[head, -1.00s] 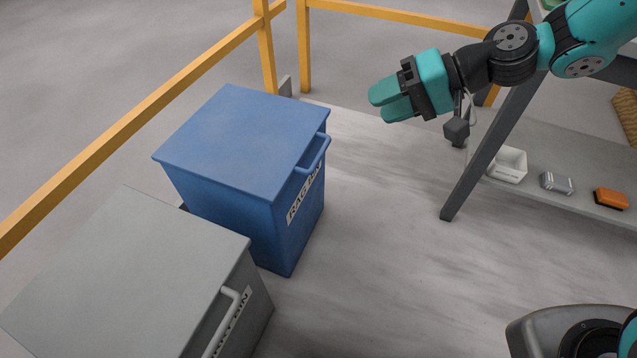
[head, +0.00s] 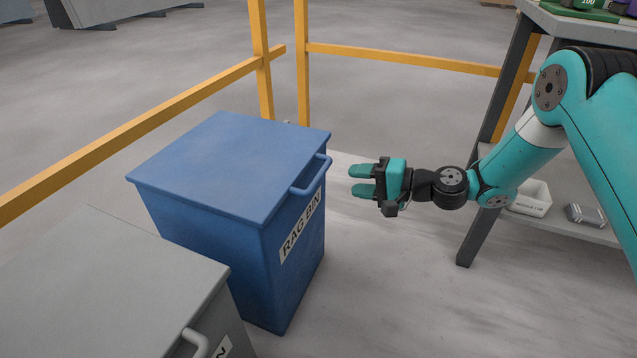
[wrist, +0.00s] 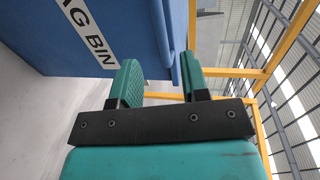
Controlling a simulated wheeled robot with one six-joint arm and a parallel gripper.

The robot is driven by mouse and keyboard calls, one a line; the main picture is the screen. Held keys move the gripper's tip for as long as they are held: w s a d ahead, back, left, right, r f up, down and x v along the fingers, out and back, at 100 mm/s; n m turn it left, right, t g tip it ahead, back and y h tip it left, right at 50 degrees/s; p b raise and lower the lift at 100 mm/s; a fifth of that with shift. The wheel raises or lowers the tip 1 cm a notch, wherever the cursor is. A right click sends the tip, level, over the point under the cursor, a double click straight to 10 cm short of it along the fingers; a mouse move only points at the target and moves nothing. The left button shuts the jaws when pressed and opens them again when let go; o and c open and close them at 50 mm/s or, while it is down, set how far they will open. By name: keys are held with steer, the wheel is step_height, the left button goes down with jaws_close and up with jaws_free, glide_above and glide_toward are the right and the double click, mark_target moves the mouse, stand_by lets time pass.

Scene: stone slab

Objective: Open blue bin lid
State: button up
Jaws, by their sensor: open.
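The blue bin (head: 255,260) stands on the floor with its flat lid (head: 235,160) shut. A blue bar handle (head: 313,178) sticks out from the lid's front edge, above a "RAG BIN" label (head: 301,225). My gripper (head: 358,180) is open and empty, a short way to the right of the handle at about its height. The two teal fingers point towards the bin. In the wrist view, the handle (wrist: 174,72) appears ahead, between the lines of the open fingers (wrist: 160,82); contact is not visible.
A grey bin (head: 110,290) with its own handle (head: 195,342) stands at the lower left, close to the blue bin. Yellow rails (head: 140,128) run behind and left. A shelf rack with a dark leg (head: 480,225) and a white box (head: 532,199) is at right.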

mark_target(318, 175)
steer(key=b+x, duration=0.2)
steer(key=x, duration=0.8)
steer(key=shift+c, duration=0.4)
jaws_close()
